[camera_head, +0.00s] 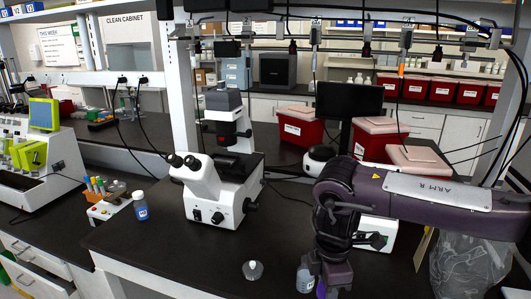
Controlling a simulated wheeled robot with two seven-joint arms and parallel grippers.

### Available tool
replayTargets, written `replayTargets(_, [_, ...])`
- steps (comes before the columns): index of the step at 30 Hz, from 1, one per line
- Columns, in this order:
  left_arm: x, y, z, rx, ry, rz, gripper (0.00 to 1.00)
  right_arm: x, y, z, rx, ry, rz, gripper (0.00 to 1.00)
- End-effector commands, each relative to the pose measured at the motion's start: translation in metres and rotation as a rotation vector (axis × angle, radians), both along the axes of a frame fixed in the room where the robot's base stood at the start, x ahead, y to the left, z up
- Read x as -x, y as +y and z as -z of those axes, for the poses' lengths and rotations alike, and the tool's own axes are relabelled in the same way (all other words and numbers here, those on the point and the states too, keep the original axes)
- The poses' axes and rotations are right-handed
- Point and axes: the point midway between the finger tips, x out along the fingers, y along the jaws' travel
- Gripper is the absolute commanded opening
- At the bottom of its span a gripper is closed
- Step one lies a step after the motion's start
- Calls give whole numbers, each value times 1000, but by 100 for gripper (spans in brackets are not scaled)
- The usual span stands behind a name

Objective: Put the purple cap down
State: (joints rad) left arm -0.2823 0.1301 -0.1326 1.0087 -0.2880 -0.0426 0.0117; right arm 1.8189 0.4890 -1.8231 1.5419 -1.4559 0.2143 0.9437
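My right gripper (335,278) reaches down to the black bench at the bottom of the head view, its arm coming in from the right. A small purple patch, likely the purple cap (320,290), shows at the gripper's lower left side. It is mostly hidden by the gripper and cut by the frame edge, so I cannot tell if the fingers hold it. A small pale bottle (305,279) stands just left of the gripper, partly covered by it. My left gripper is not in view.
A small grey-white piece (253,270) sits on the bench left of the gripper. A white microscope (217,196) stands behind it. A blue-labelled bottle (141,207) and a tube rack (105,208) are further left. A clear bag (470,265) is at right. The front-left bench is clear.

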Motion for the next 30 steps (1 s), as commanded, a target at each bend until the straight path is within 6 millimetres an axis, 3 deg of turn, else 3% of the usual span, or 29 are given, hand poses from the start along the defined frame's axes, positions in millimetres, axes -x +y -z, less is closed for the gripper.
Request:
replayTargets(3, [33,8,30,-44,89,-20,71,6,-12,2,-2,-4,264,9])
replayTargets(9, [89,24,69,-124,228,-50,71,17,-29,5,-5,-8,712,9])
replayTargets(18, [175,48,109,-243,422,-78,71,34,-51,9,-9,-11,1338,9])
replayTargets(24, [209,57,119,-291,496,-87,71,41,-58,10,-10,-11,1588,9])
replayTargets(30, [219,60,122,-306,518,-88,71,43,-61,10,-11,-11,1666,9])
